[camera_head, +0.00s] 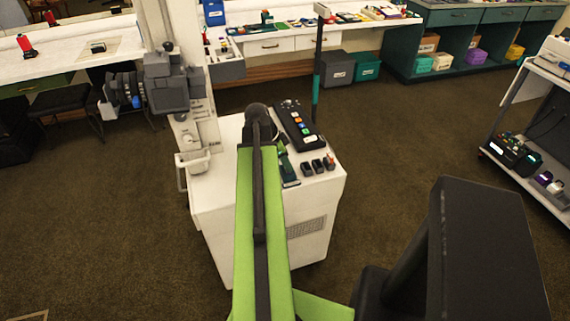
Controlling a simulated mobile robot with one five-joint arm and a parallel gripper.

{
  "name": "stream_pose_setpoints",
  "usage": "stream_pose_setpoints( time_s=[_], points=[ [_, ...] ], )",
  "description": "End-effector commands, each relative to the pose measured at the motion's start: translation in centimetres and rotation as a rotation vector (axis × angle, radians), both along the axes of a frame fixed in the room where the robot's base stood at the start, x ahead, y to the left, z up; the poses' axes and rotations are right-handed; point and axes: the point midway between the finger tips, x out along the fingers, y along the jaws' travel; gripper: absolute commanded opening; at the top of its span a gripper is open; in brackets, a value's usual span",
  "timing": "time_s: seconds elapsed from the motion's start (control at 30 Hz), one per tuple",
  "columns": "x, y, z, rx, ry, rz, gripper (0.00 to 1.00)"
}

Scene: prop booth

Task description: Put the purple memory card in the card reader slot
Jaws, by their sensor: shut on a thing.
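My green and black arm reaches from the bottom of the view over a white cabinet (205,210). My gripper (290,182) is small and partly hidden beside the arm, low over the cabinet top. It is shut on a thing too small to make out. I cannot pick out the purple memory card. Several small dark blocks (318,166) stand in a row to the right of the gripper, one with a red top. A black device with coloured buttons (297,125) lies behind them. I cannot tell which of these is the card reader, and no slot is visible.
A grey machine on a pale column (168,85) stands at the cabinet's left, and a dark and teal pole (317,75) behind it. A white cart (545,185) with devices is at the right. Workbenches (280,45) line the back. Brown carpet (400,130) is clear between.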

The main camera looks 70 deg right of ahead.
Motion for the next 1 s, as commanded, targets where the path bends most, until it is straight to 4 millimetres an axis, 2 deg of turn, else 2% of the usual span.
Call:
stream_pose_setpoints(
  time_s=[0.33,0.37,0.53,0.83,1.0],
  points=[
    [0.0,0.0,-0.1,0.0,0.0,0.0,0.0],
    [0.0,0.0,-0.1,0.0,0.0,0.0,0.35],
    [0.0,0.0,-0.1,0.0,0.0,0.0,0.57],
    [0.0,0.0,0.0,0.0,0.0,0.001,0.59],
    [0.0,0.0,0.9,0.0,0.0,0.001,0.59]
  ],
)
